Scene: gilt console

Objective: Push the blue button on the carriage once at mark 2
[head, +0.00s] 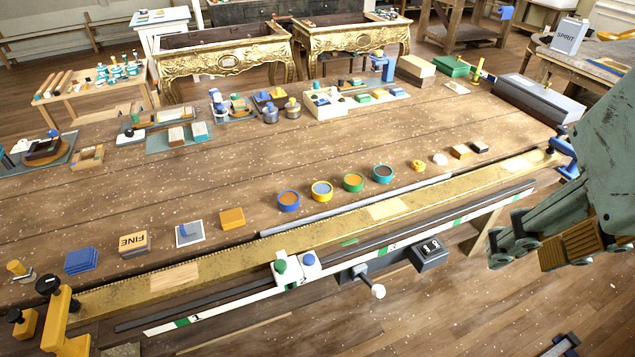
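The white carriage (293,272) sits on the rail along the table's front edge, left of the picture's middle. On its top are a green button (281,265) on the left and a blue button (309,259) on the right. A white scale strip (240,306) with green marks runs along the rail. One green mark (391,247) lies right of the carriage; its number is too small to read surely. My gripper (535,250) hangs at the right, well apart from the carriage. It is seen from the side, and its finger opening is unclear.
A dark box with a small display (430,252) and a white knob (378,291) stick out below the rail. A yellow clamp (65,320) stands at the rail's left end. Coloured tins and blocks line the table behind it. Floor in front is mostly clear.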

